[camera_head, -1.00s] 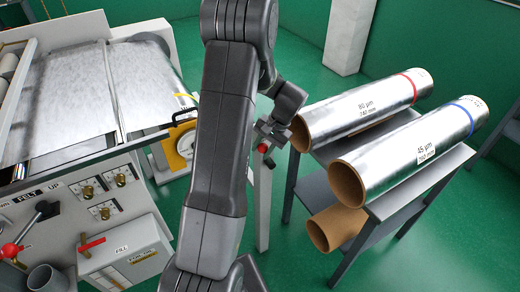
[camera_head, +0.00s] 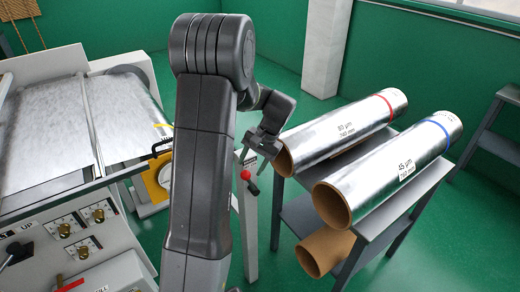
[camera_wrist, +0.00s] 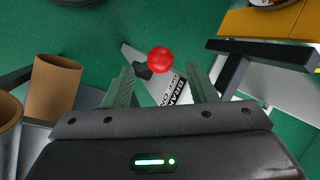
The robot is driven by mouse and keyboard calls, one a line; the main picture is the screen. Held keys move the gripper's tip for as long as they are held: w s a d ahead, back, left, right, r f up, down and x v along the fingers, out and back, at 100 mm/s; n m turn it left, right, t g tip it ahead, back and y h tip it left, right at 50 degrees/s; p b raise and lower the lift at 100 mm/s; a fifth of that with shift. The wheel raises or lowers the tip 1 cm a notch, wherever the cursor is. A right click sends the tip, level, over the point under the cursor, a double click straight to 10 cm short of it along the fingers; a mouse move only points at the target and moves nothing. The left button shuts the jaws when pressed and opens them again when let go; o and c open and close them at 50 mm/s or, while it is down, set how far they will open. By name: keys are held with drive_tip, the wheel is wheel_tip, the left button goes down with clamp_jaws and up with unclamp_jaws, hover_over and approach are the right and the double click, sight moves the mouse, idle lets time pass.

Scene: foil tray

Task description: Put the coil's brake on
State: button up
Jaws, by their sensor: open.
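The brake lever's red knob (camera_head: 246,175) shows in the head view on a grey post between the machine and the roll rack. In the wrist view the red knob (camera_wrist: 160,60) is just beyond and between my open fingertips, with a dark lever piece beside it. A label partly reading "BRAKE" (camera_wrist: 172,92) lies on the post behind it, partly hidden. My gripper (camera_wrist: 160,85) is open and empty; it does not touch the knob as far as I can tell. In the head view my gripper (camera_head: 262,142) is above and right of the knob. The foil coil (camera_head: 135,75) is on the machine.
Two foil rolls, a red-banded one (camera_head: 345,125) and a blue-banded one (camera_head: 400,165), lie on a grey rack (camera_head: 425,185) close to the right. A bare cardboard core (camera_head: 322,255) lies on its lower shelf. A yellow panel (camera_head: 155,182) is at the left.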

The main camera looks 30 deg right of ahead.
drive_tip(key=v, duration=0.8)
drive_tip(key=shift+b, duration=0.35)
